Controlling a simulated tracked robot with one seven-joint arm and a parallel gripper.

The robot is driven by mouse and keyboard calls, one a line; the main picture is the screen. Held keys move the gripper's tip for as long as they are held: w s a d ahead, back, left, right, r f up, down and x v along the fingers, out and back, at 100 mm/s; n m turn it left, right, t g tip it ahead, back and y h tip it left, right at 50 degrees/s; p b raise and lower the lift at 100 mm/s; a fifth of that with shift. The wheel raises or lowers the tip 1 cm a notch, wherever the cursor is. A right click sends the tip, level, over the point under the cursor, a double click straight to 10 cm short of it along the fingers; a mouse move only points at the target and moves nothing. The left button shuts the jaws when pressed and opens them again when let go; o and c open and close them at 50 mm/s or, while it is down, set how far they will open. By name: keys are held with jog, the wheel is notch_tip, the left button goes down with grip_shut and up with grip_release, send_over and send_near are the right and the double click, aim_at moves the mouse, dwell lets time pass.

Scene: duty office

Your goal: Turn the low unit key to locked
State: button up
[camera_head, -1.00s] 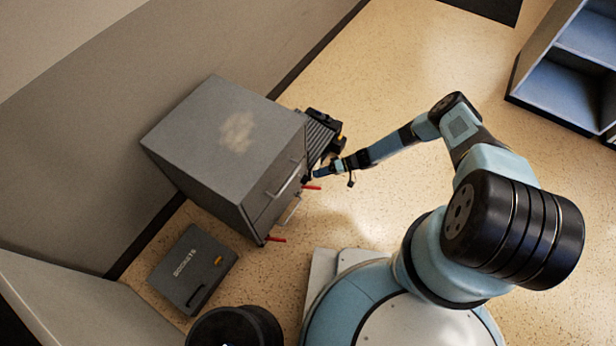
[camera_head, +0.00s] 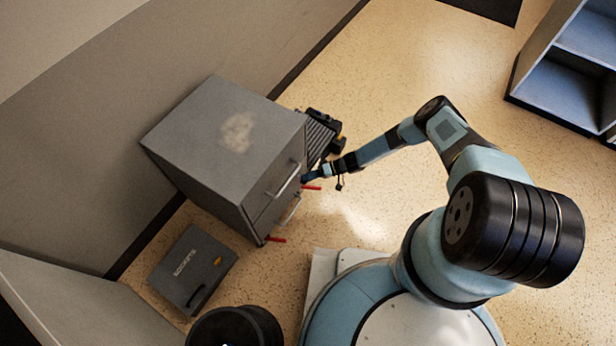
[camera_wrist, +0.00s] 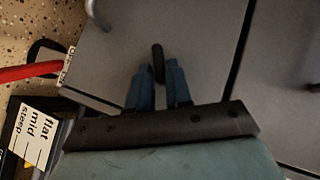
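The grey drawer unit (camera_head: 215,140) stands low against the wall, with its handled front facing right. In the wrist view a dark, slim key (camera_wrist: 158,62) stands out from the grey front panel (camera_wrist: 205,55). My gripper (camera_wrist: 158,72) has its two blue fingers on either side of the key, with a narrow gap between them. I cannot tell whether either finger touches the key. In the head view my gripper (camera_head: 307,179) is at the unit's front, and the key cannot be made out there.
Red bars (camera_head: 276,239) stick out at the unit's front, one close to my gripper. A label with "flat, mid, steep" (camera_wrist: 36,138) is in the wrist view. A grey case (camera_head: 193,270) lies left; blue shelves (camera_head: 560,85) stand right.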

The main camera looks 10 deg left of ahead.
grip_shut()
jog(key=shift+s+d+f+m+g+y, duration=0.15)
jog(key=shift+s+f+m+g+y, duration=0.1)
jog(key=shift+f+m+g+y, duration=0.35)
jog(key=shift+w+r, duration=0.15)
jog(key=shift+r, duration=0.05)
jog(key=shift+w, duration=0.1)
jog(key=shift+o, duration=2.3)
grip_release()
jog(key=shift+r, duration=0.1)
